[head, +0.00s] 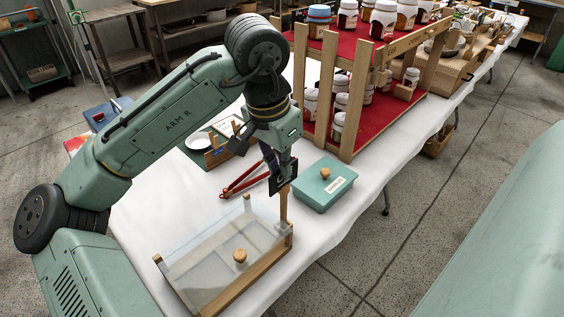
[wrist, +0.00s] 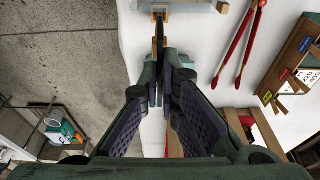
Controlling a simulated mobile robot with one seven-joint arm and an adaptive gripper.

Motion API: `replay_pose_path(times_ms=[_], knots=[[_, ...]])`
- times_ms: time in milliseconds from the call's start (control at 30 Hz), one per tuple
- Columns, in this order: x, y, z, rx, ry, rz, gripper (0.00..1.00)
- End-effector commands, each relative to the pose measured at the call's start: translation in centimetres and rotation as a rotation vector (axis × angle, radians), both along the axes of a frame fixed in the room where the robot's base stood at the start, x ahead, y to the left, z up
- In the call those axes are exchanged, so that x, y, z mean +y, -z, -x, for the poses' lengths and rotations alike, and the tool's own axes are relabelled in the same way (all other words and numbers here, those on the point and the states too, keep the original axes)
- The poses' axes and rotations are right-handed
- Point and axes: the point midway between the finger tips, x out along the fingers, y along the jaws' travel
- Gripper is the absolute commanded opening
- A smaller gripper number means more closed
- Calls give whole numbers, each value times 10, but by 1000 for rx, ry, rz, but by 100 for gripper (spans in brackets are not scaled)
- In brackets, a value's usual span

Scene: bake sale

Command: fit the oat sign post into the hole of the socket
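My gripper (head: 284,176) points down above the right back corner of a glass-topped wooden case. It is shut on a slim wooden post (head: 284,207), which I take as the oat sign post. The post hangs about upright below the fingers. Its lower end is at a small pale socket (head: 284,229) on the case corner; I cannot tell if it is in the hole or just above it. In the wrist view my fingertips (wrist: 165,78) are close together, with the post (wrist: 158,32) beyond them.
The glass-topped case (head: 262,277) stands at the front. A teal box (head: 324,186) is close right of my gripper, and red tongs (head: 243,181) lie left. A tall red-shelved jar rack (head: 347,115) stands behind. White tablecloth is bare between them.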

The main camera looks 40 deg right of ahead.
Motion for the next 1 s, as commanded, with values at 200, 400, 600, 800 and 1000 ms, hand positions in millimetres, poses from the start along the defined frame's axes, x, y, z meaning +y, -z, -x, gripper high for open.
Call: replay_pose_path(times_ms=[200, 400, 600, 800, 1000], knots=[[0, 6, 0, 0, 0, 0, 0], [0, 11, 0, -1, 0, 0, 0], [0, 13, 0, -1, 0, 0, 8], [0, 13, 0, -1, 0, 0, 21], [0, 13, 0, -1, 0, 0, 28]])
